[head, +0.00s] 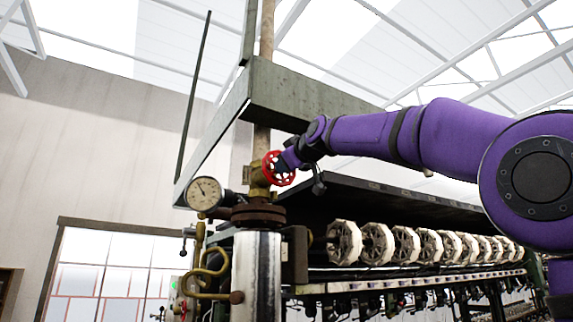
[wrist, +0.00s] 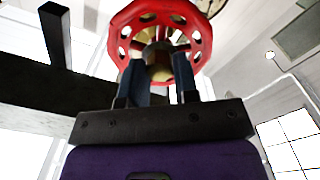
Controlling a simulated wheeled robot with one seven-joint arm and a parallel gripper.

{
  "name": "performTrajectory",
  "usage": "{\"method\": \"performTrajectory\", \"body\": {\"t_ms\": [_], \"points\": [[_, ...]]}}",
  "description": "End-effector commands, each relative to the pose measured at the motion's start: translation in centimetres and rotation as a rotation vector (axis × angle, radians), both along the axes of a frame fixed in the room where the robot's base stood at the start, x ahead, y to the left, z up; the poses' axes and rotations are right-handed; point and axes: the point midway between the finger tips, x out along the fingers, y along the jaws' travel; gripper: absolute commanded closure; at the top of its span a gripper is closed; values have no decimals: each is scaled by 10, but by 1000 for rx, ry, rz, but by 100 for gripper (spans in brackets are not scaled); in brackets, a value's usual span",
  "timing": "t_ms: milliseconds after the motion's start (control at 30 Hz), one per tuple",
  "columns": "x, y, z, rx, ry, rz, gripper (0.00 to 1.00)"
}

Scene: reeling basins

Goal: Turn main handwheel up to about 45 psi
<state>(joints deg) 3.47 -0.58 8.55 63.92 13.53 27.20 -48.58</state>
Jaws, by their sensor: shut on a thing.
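The main handwheel (head: 279,168) is a red wheel with holes in its rim, on a brass valve (head: 259,178) on the vertical pipe. My gripper (head: 287,163) is at the wheel's face, reaching in from the right. In the wrist view the red handwheel (wrist: 198,28) fills the upper middle, and the two dark fingers of my gripper (wrist: 158,78) are shut on its hub area. The pressure gauge (head: 204,193) is a round white dial left of the valve. Its dark needle points to the upper left; the numbers are too small to read.
A dark beam frame (head: 300,97) runs above the valve. A rusty flange (head: 258,215) and pale column (head: 256,275) stand below it, with curved brass tubing (head: 205,268) at the left. A row of white reels (head: 376,243) extends to the right.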

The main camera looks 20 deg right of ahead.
Motion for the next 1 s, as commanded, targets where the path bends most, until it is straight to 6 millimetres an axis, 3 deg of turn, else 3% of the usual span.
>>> {"method": "performTrajectory", "body": {"t_ms": [167, 200, 300, 567, 1000], "points": [[0, 0, -1, -5, 2, 0, 96], [0, 0, -1, -4, 2, 0, 70], [0, 0, -1, -3, 2, 0, 53], [-2, 0, 0, -2, 1, 0, 53], [-53, -10, 0, -2, 0, 0, 53]]}}
